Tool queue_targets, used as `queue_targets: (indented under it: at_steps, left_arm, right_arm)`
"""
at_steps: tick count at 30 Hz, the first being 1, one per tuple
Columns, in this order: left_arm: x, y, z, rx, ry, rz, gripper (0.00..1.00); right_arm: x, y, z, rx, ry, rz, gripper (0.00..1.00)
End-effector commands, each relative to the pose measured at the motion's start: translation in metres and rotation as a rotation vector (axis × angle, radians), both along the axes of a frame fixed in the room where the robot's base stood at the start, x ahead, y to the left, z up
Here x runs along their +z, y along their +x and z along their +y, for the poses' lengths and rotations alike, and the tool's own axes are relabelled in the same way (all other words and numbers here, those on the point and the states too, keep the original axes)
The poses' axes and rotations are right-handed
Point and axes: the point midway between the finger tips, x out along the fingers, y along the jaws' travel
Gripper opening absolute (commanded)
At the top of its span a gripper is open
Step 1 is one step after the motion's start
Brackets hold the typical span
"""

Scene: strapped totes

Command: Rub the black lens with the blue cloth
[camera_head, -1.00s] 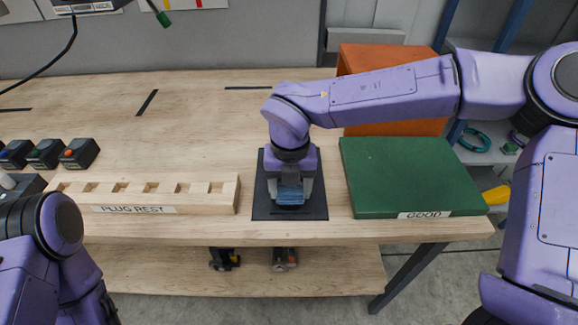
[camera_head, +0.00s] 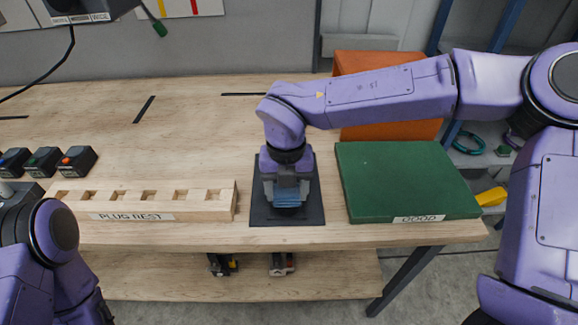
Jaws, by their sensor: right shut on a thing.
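My right gripper (camera_head: 287,192) points down over a dark flat mat (camera_head: 262,212) near the front of the bench.
A green pad labelled GOOD (camera_head: 405,180) lies right of the mat, with an orange box (camera_head: 385,70) behind it. A wooden PLUG NEST block (camera_head: 205,200) stands left. Several dark button boxes (camera_head: 75,160) sit far left. The bench's back middle is clear.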

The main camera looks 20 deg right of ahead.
Motion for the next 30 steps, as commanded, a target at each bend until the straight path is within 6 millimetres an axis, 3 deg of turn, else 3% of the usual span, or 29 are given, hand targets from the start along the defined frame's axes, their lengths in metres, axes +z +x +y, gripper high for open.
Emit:
queue_targets:
  at_steps: [1, 18, 30]
  left_arm:
    - [0.009, 0.000, 0.000, 0.000, 0.000, 0.000, 0.43]
    - [0.053, 0.000, 0.000, 0.000, 0.000, 0.000, 0.43]
    - [0.055, 0.000, 0.000, 0.000, 0.000, 0.000, 0.43]
  right_arm:
    - [0.009, 0.000, 0.000, 0.000, 0.000, 0.000, 0.38]
    - [0.059, 0.001, 0.003, 0.006, 0.000, 0.001, 0.38]
    - [0.062, 0.001, 0.003, 0.007, 0.001, 0.000, 0.38]
